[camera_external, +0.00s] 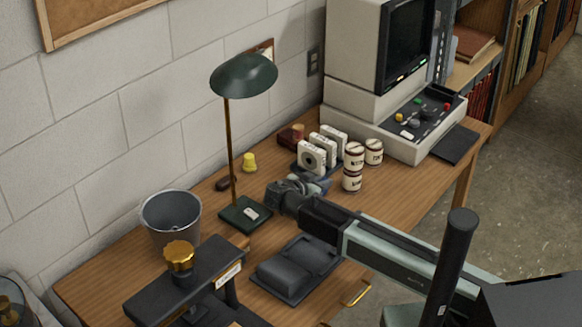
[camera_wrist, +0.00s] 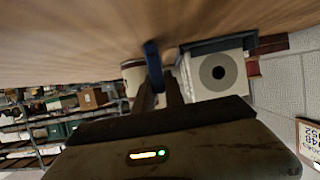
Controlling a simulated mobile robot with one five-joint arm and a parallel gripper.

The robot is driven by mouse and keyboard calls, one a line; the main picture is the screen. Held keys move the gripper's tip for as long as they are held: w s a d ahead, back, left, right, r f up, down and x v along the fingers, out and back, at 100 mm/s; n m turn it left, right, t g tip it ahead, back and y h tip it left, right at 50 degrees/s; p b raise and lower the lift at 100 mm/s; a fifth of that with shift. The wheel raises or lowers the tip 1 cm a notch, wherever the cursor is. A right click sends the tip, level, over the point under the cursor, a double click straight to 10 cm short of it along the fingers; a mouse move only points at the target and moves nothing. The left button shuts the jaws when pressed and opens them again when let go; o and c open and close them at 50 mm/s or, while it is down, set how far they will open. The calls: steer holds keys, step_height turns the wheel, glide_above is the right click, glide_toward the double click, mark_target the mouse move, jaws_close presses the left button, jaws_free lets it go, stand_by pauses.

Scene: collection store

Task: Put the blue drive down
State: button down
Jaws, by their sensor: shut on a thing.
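My gripper (camera_external: 312,190) reaches in from the right in the external view and hangs low over the wooden desk. It is shut on the blue drive (camera_external: 321,183), of which only a small part shows there. In the wrist view, which looks upside down, the blue drive (camera_wrist: 152,60) stands out as a narrow blue strip at the tips of the dark fingers (camera_wrist: 160,88). Whether the drive touches the desk (camera_wrist: 80,40) I cannot tell.
White boxy devices with round faces (camera_external: 312,156) stand in a dark holder just beyond the gripper. Several labelled tins (camera_external: 353,181) are to their right. A green lamp (camera_external: 243,76), grey bucket (camera_external: 171,217) and black tray (camera_external: 293,268) surround the arm.

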steer(key=shift+f, duration=0.25)
steer(key=c, duration=1.4)
jaws_free()
steer(key=shift+r, duration=0.1)
steer(key=shift+s+a+r+p, duration=0.2)
steer(key=shift+a+r+p, duration=0.05)
steer(key=shift+r+p, duration=0.15)
steer(key=p+v, duration=0.4)
steer(key=v, duration=0.7)
steer(key=shift+o, duration=0.4)
steer(key=shift+s, duration=0.15)
